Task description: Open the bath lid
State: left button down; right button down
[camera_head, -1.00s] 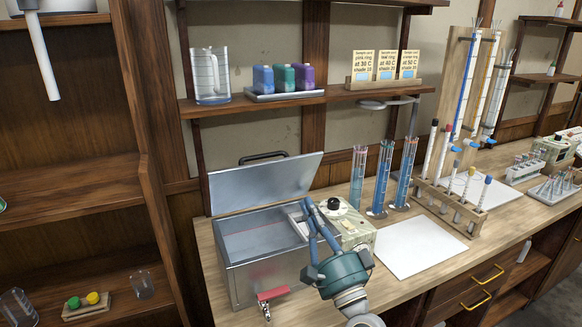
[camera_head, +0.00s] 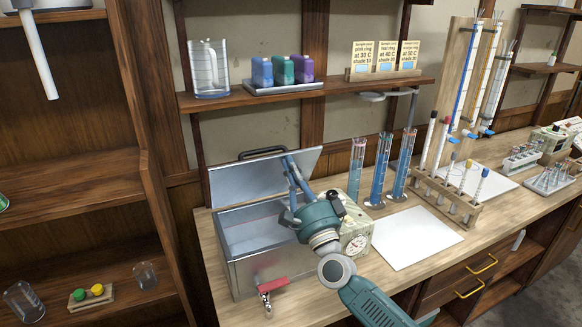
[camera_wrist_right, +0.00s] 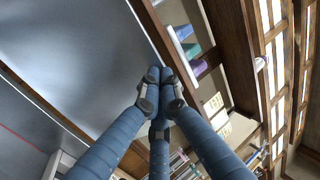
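The bath (camera_head: 255,270) is a grey metal box on the bench, with its inside visible. Its lid (camera_head: 235,182) stands raised along the back edge, leaning back, with a dark handle (camera_head: 262,153) at the top. In the right wrist view the lid (camera_wrist_right: 85,50) is the large grey panel at upper left. My right gripper (camera_head: 287,160) reaches up over the bath's right part, its tips in front of the lid's right part. Contact with the lid is unclear. In the right wrist view the fingertips (camera_wrist_right: 160,88) are drawn together with nothing seen between them. My left gripper is not in view.
A device with a dial (camera_head: 357,240) stands right of the bath, partly behind my arm. Blue-filled cylinders (camera_head: 380,175) stand behind a white sheet (camera_head: 415,238). A red-handled tap (camera_head: 272,285) is on the bath's front. A shelf (camera_head: 300,93) with bottles hangs above.

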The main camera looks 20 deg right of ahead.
aim_at(284, 149)
jog(key=shift+w+r, duration=0.1)
jog(key=p+x, duration=0.1)
jog(key=x, duration=0.1)
jog(key=p+x, duration=0.1)
jog(key=x, duration=0.2)
jog(key=shift+r+p, duration=0.3)
jog(key=shift+p, duration=0.05)
jog(key=shift+w+r+g+p, duration=0.2)
jog(key=shift+w+g+p, duration=0.55)
jog(key=shift+p, duration=0.25)
jog(key=shift+w+a, duration=0.1)
jog(key=shift+w, duration=0.4)
jog(key=shift+w+r, duration=0.1)
jog(key=shift+w, duration=1.65)
